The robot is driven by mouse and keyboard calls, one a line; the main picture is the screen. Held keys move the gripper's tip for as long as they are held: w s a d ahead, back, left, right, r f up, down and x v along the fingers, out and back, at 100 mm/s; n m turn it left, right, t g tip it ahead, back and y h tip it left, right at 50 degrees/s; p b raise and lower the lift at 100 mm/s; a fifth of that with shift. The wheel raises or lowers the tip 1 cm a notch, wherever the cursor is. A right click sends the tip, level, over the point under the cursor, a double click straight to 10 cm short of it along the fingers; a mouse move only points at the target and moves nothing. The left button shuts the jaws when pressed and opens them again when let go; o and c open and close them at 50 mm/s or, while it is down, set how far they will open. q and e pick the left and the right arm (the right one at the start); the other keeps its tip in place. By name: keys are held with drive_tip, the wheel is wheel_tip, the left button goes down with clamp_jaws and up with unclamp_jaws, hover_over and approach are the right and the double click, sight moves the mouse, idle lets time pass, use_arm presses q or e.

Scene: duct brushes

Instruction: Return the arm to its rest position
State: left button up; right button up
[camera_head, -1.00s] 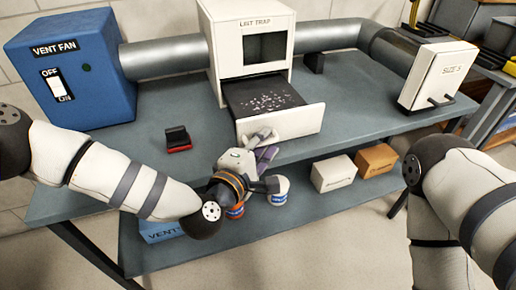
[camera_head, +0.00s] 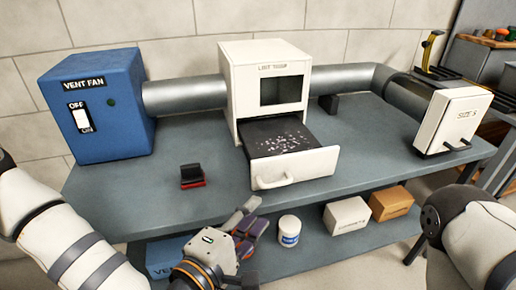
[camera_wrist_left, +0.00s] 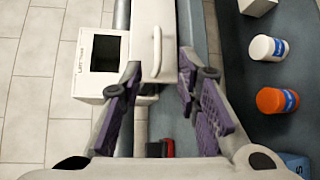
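My left gripper (camera_head: 246,222) is in front of the bench's front edge, below the drawer handle (camera_head: 275,182). In the left wrist view its purple-padded fingers (camera_wrist_left: 160,105) are spread apart with nothing held between them. The drawer handle (camera_wrist_left: 157,52) lies beyond the fingertips, apart from them. The white lint trap (camera_head: 237,100) has its drawer (camera_head: 315,164) pulled out, with grey lint on the dark screen. My right arm shows only at the right edge of the head view; its gripper is out of frame.
A blue vent fan box (camera_head: 105,125) stands at left on the bench. A small black and red block (camera_head: 192,176) lies before it. The white size box (camera_head: 455,115) is at right. A white jar (camera_head: 289,230) and cartons (camera_head: 347,216) are on the lower shelf.

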use_arm(q)
drive_tip(key=s+a+f+m+g+y+p, duration=0.15)
drive_tip(key=s+f+m+g, duration=0.3)
drive_tip(key=s+f, duration=0.45)
drive_tip(key=s+a+f+m+g+y+p, duration=0.15)
drive_tip(key=s+f+m+g, duration=0.4)
drive_tip(key=s, duration=0.55)
drive_tip(key=s+a+f+m+g+y, duration=0.2)
drive_tip(key=s+a+g, duration=0.1)
drive_tip(key=s+a, duration=0.5)
drive_tip(key=s+a+f+m+g+y, duration=0.1)
drive_tip(key=s+a+f+g+y, duration=0.1)
drive_tip(key=s+a, duration=0.6)
drive_tip(key=shift+s+a+m+g+y, duration=0.2)
drive_tip(key=shift+m+g+y, duration=0.15)
drive_tip(key=shift+g, duration=0.55)
use_arm(e)
drive_tip(key=shift+t, duration=0.8)
drive_tip(key=w+r, duration=0.4)
drive_tip(key=shift+r, duration=0.15)
use_arm(q)
drive_tip(key=shift+w+f, duration=0.1)
